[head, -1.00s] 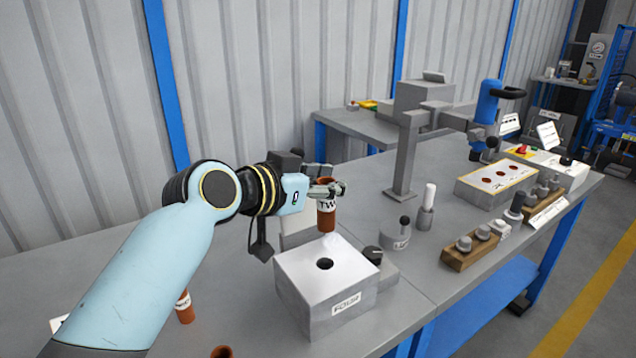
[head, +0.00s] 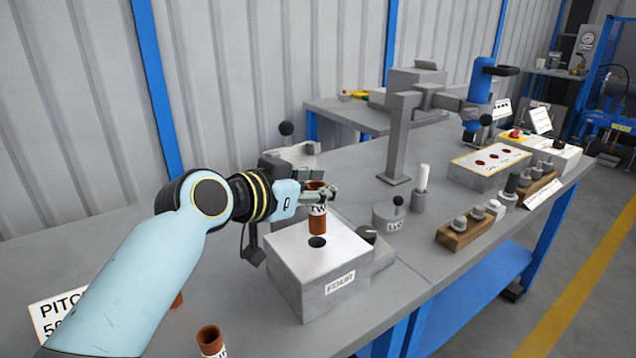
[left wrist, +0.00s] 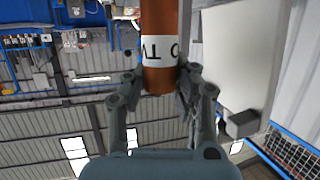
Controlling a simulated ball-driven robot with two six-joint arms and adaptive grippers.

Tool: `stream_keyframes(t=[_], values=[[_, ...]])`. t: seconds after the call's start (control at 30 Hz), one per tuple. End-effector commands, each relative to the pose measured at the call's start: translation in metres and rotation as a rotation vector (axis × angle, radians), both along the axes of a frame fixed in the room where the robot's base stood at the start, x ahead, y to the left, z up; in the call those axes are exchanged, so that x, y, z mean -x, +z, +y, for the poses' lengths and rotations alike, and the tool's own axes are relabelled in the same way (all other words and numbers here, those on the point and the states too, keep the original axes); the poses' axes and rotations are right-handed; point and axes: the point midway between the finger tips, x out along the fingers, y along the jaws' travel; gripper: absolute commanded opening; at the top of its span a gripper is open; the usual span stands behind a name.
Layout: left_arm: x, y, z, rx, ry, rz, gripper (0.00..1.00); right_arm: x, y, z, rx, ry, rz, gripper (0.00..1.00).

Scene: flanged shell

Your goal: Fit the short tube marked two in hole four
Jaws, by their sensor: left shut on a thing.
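The short copper-brown tube (head: 317,223) has a white label reading "TWO", partly covered by a finger. My left gripper (head: 325,194) is shut on its upper part and holds it upright. In the left wrist view the tube (left wrist: 160,20) sits between the fingertips of the gripper (left wrist: 160,82). The grey block marked "FOUR" (head: 292,275) stands below, with one round dark hole (head: 317,242) in its top. The tube's lower end is just above and behind the hole, apart from it as far as I can tell. My right gripper is not in view.
Another brown tube (head: 210,338) stands at the front, its label partly hidden. A grey knobbed piece (head: 388,214) is right of the block. A wooden rack (head: 468,230), a holed box (head: 488,165) and a grey stand (head: 398,140) are farther right.

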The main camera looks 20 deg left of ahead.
Motion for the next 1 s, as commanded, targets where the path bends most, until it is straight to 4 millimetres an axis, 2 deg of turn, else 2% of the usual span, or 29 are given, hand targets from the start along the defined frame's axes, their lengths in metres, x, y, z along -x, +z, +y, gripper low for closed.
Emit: stream_keyframes(t=[0.63, 1.0], values=[[-0.001, -0.002, 0.000, -0.005, -0.008, -0.002, 0.00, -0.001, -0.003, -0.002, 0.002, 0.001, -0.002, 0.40], [-0.003, -0.003, 0.001, -0.055, -0.119, 0.002, 0.00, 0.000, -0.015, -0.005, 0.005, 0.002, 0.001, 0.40]])
